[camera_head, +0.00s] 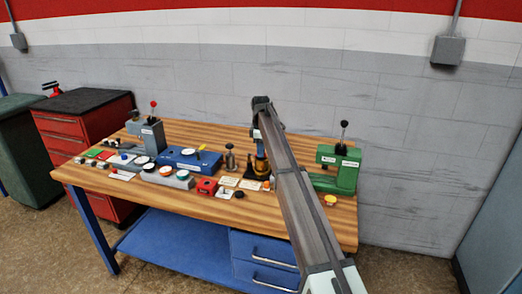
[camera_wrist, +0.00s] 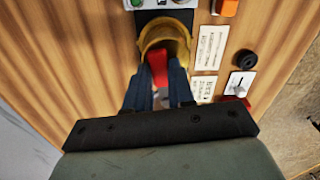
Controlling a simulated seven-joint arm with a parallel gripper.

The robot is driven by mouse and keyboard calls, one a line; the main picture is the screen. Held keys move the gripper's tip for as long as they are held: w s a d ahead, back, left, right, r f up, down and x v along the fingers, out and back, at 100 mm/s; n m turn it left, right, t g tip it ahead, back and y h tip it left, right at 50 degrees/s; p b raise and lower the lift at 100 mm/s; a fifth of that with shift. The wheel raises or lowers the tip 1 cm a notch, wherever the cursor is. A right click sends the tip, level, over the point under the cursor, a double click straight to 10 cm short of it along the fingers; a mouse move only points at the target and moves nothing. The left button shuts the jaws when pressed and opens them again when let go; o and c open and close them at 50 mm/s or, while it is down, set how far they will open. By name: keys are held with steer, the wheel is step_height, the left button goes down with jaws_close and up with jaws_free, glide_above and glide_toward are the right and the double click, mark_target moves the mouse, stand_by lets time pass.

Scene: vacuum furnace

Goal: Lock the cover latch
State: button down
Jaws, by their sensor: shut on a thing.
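A yellow, rounded open housing (camera_wrist: 181,46) stands on the wooden bench in the wrist view, near the top middle. A red piece (camera_wrist: 157,67) shows inside its opening and may be the cover latch; I cannot tell its lock position. My gripper (camera_wrist: 159,86) reaches into the opening, with its blue-grey fingers shut on the red piece. The fingertips are partly hidden. In the head view my gripper (camera_head: 261,150) points down at the housing near the middle of the bench, and my arm covers part of this area.
White label plates (camera_wrist: 207,44), a black knob (camera_wrist: 245,59) and a switch with a red part (camera_wrist: 239,85) lie right of the housing. In the head view, a green press (camera_head: 338,170) stands right of my arm and a blue unit (camera_head: 190,159) left of it.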

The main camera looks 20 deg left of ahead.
steer(key=shift+s+m, duration=0.45)
steer(key=shift+m, duration=0.55)
steer(key=c, duration=1)
jaws_free()
steer(key=shift+o, duration=0.2)
steer(key=shift+r, duration=0.1)
step_height(320, 180, up, 14)
